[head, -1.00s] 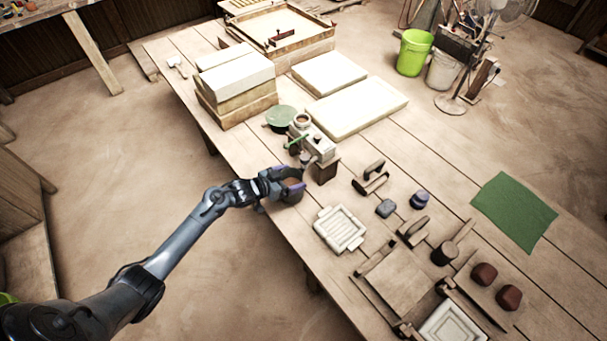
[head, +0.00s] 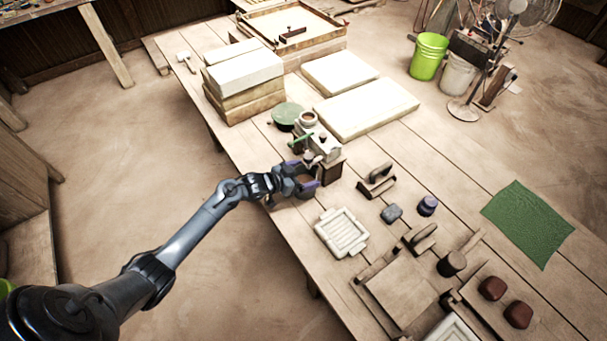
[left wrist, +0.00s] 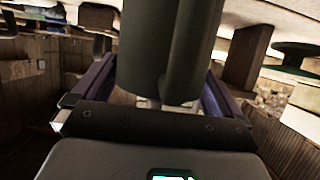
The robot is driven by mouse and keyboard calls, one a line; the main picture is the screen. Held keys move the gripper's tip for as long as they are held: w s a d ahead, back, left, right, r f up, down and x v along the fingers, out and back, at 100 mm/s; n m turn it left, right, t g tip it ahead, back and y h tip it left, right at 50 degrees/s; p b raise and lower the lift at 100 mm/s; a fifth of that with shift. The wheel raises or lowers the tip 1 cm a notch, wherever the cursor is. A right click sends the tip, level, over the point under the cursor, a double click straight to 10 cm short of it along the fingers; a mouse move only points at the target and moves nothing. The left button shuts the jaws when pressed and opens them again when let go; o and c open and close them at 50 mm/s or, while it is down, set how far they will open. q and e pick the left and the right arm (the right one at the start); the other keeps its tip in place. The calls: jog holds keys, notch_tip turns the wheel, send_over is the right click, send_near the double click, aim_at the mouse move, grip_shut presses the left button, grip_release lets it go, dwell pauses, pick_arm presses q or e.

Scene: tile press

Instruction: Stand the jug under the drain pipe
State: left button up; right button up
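My left gripper (head: 303,181) is at the near left edge of the bench, its purple-sided fingers spread around a small dark brown round thing, seemingly the jug (head: 308,188). In the left wrist view a dark cylindrical body, seemingly the jug (left wrist: 165,50), fills the gap between the fingers (left wrist: 158,95). The fingers appear closed on its sides. The press machine (head: 322,146), pale with a dark wooden foot, stands just beyond the gripper. A small grey fitting at its near side may be the drain pipe (head: 310,158); the gripper partly hides that area. My right gripper is out of view.
A green round lid or pot (head: 287,115) stands behind the machine. Wooden tools and a dark jar (head: 427,206) lie to the right. A green cloth (head: 528,224) lies far right.

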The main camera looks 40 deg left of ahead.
pick_arm(q)
jog(key=shift+r, duration=0.15)
jog(key=shift+s+a+r, duration=0.1)
jog(key=shift+s, duration=0.05)
jog(key=p+v, duration=0.3)
jog(key=v, duration=0.8)
jog(key=s+d+f+g+y, duration=0.2)
jog(key=s+d+g+y, duration=0.1)
jog(key=s+d, duration=0.55)
jog(key=s+d+r+g, duration=0.2)
jog(key=s+d+g, duration=0.1)
jog(key=s+d, duration=0.2)
jog(key=s+d+r+n+g, duration=0.1)
jog(key=s+d+r+g, duration=0.1)
jog(key=s+d, duration=0.4)
jog(key=s+g, duration=0.1)
jog(key=s, duration=0.3)
jog(key=shift+r+y, duration=0.3)
jog(key=shift+r, duration=0.1)
jog(key=shift+w, duration=0.1)
notch_tip(320, 180, up, 30)
jog(key=p, duration=3)
